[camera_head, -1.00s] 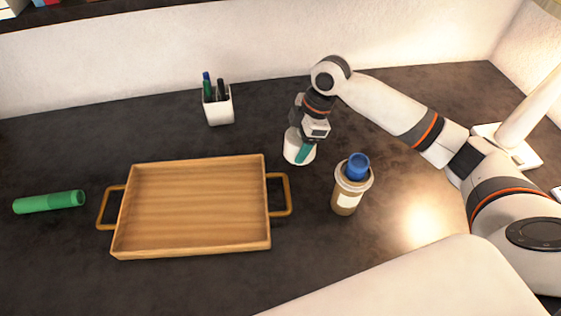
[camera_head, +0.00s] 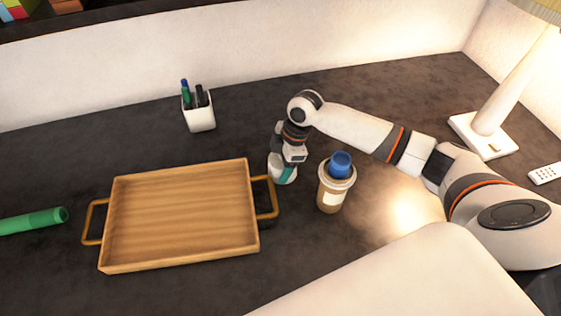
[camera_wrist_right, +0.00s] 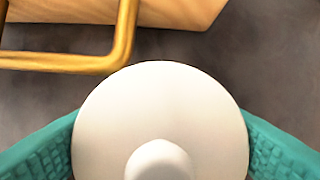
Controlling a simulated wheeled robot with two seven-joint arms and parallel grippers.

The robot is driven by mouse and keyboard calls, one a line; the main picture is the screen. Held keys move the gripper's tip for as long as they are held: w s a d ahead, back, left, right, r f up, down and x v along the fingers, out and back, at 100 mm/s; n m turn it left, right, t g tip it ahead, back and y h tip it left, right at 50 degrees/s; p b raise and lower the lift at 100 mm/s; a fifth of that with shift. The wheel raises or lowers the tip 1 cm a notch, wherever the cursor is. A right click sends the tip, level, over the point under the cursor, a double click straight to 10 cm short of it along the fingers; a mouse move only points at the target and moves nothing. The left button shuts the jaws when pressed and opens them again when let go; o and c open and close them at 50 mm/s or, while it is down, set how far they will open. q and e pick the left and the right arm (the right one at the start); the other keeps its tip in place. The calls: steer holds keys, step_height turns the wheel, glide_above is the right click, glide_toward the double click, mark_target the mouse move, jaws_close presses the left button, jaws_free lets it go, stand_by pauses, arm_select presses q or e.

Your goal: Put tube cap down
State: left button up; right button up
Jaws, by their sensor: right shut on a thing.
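My right gripper (camera_head: 287,172) is shut on a white round object (camera_head: 281,174) between the tray's right handle and the paper cup. In the right wrist view the white object (camera_wrist_right: 160,110) has a round top with a small knob, and teal fingers lie on both sides of it. I cannot tell whether it touches the table. A blue cap-like piece (camera_head: 340,163) sits on top of the brown paper cup (camera_head: 330,198). A green tube (camera_head: 32,221) lies at the far left, partly out of view. I cannot tell which piece is the tube cap. My left gripper is out of view.
A wooden tray (camera_head: 178,266) stands empty at centre left; its right handle (camera_head: 272,197) is close to my right gripper. A white pen holder (camera_head: 200,118) is behind it. A lamp (camera_head: 485,132) and a remote (camera_head: 546,174) are at the right. The back middle of the table is clear.

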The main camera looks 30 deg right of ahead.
steer(key=shift+f, duration=0.2)
steer(key=o, duration=0.9)
steer(key=shift+o, duration=0.2)
steer(key=v, duration=1.2)
steer(key=shift+r, duration=0.4)
